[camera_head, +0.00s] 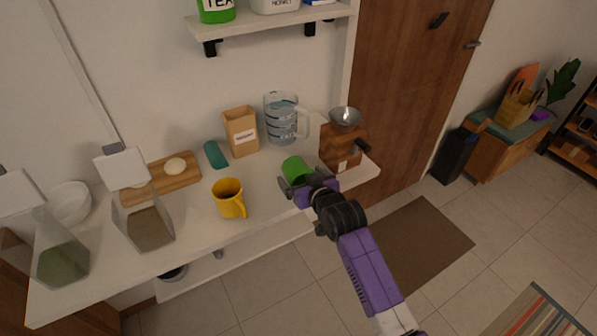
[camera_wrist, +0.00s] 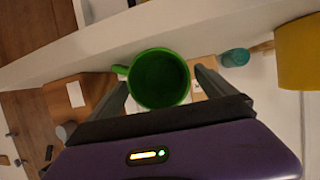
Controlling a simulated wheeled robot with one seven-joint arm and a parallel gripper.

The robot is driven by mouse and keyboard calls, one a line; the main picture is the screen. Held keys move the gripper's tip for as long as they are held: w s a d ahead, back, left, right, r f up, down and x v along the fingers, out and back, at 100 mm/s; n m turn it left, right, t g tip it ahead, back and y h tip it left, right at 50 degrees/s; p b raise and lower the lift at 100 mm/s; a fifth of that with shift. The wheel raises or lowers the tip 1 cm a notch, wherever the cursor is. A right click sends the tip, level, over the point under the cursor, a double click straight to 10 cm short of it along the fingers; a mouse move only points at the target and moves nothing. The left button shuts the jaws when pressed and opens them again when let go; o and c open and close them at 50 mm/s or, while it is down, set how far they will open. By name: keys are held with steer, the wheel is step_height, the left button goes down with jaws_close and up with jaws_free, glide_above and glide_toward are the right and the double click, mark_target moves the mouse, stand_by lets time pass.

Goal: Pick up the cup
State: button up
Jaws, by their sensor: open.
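A green cup (camera_head: 295,169) stands near the front edge of the counter, right of the yellow mug (camera_head: 228,198). In the wrist view the green cup (camera_wrist: 158,79) shows its open round mouth, with its handle to the left. My gripper (camera_head: 300,185) is at the cup's near side. In the wrist view my gripper (camera_wrist: 160,88) is open, with one finger on each side of the cup. I cannot tell whether the fingers touch it. The yellow mug also shows at the right of the wrist view (camera_wrist: 299,55).
On the counter (camera_head: 185,240) stand a glass jug (camera_head: 283,120), a paper bag (camera_head: 241,132), a coffee grinder (camera_head: 342,145), a teal object (camera_head: 215,154) and a cutting board (camera_head: 172,183). A shelf (camera_head: 265,24) hangs above.

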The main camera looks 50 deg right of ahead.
steer(key=shift+x, duration=0.75)
steer(key=shift+c, duration=0.2)
steer(key=c, duration=1.5)
steer(key=shift+r, duration=0.1)
steer(key=c, duration=0.3)
